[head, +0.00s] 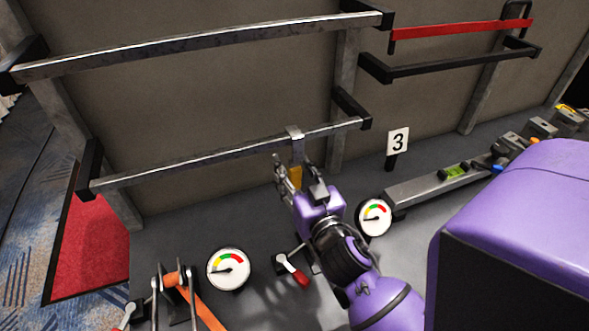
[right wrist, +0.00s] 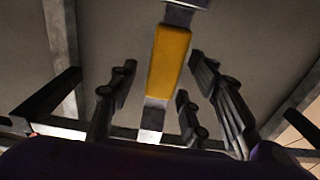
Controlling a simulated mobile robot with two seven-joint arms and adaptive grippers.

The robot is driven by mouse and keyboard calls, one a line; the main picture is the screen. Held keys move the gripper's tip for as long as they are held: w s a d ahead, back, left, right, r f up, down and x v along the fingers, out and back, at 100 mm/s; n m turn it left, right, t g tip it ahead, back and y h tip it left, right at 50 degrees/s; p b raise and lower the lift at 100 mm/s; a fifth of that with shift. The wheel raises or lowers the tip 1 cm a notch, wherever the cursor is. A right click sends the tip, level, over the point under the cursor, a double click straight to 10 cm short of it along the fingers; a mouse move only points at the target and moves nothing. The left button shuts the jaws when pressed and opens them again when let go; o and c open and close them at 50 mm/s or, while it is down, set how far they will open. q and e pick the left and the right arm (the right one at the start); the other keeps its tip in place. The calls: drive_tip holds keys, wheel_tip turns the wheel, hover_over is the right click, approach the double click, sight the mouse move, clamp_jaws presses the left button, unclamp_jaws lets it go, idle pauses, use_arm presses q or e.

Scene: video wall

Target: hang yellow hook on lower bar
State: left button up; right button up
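The lower bar (head: 220,158) is a grey metal rail across the left frame. The yellow hook (head: 295,177) has a grey metal top that lies over this bar near its right end; its yellow part hangs below. My right gripper (head: 293,168) is just under the bar, its fingers on either side of the yellow part. In the right wrist view, the hook (right wrist: 169,62) stands between the open fingers, with a visible gap on each side. The hook's lower end is partly hidden by the gripper in the head view. My left gripper is not in view.
An upper bar (head: 200,44) runs above. A red strip (head: 462,30) and a dark bar (head: 455,66) are at upper right. A number 3 sign (head: 398,142), gauges (head: 229,268) (head: 374,217), a red-handled lever (head: 293,270) and an orange-handled clamp (head: 172,280) stand on the dark surface.

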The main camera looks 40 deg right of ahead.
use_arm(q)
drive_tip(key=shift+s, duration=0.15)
use_arm(e)
drive_tip(key=v, duration=0.7)
drive_tip(key=shift+s, duration=0.3)
drive_tip(key=shift+a, duration=0.1)
